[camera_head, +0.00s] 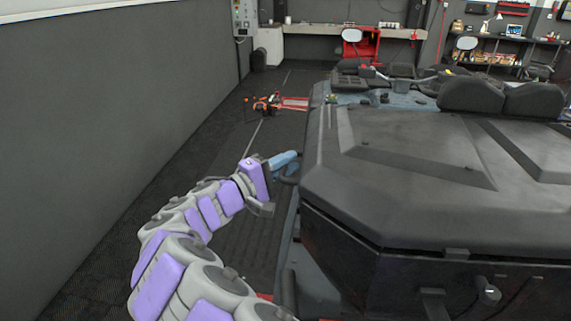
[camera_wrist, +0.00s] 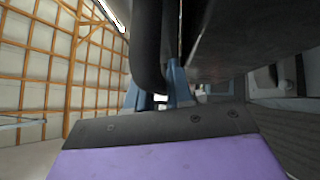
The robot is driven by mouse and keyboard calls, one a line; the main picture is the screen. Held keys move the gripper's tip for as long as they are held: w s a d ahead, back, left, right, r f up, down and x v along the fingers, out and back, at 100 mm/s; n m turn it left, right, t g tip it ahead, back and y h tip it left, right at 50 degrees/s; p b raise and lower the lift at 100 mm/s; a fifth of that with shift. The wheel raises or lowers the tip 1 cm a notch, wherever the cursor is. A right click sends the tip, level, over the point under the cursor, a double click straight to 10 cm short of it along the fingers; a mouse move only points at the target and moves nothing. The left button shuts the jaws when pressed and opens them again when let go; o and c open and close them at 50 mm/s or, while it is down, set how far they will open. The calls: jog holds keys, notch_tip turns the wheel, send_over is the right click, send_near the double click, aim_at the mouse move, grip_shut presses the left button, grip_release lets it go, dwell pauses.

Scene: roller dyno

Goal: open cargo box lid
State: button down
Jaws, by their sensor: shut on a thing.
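The cargo box lid (camera_head: 400,190) is a large dark grey panel with raised ribs and fills the right side of the head view. It looks shut, its edge lying along the black box body (camera_head: 370,265). My gripper (camera_head: 287,162), with blue fingers, is at the left side of the box. In the wrist view my gripper (camera_wrist: 157,88) is shut on a black curved bar (camera_wrist: 147,45), which looks like a handle beside the box's dark side. The fingertips and part of the bar are hidden in the head view.
Latches (camera_head: 488,291) show on the box's near face. Black seats (camera_head: 472,95) lie beyond the lid. A grey wall (camera_head: 100,110) stands at left, with a strip of dark floor (camera_head: 215,140) between. A red jack (camera_head: 285,102) and a workbench (camera_head: 330,32) are farther back.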

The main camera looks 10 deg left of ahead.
jog(key=w+r+n+g+y+p, duration=0.1)
jog(key=w+r+n+g+p, duration=0.1)
jog(key=r+p, duration=0.6)
jog(key=w+r+n+g+y+p, duration=0.1)
jog(key=w+r+p, duration=0.3)
jog(key=r+p, duration=0.5)
jog(key=n+g+p, duration=0.1)
jog(key=p, duration=0.6)
jog(key=shift+a+y, duration=0.25)
jog(key=shift+y, duration=0.05)
jog(key=shift+r, duration=0.15)
jog(key=c, duration=1.1)
grip_release()
jog(key=v, duration=1.7)
jog(key=shift+s+b, duration=0.25)
jog(key=shift+b, duration=0.15)
jog(key=shift+r, duration=0.15)
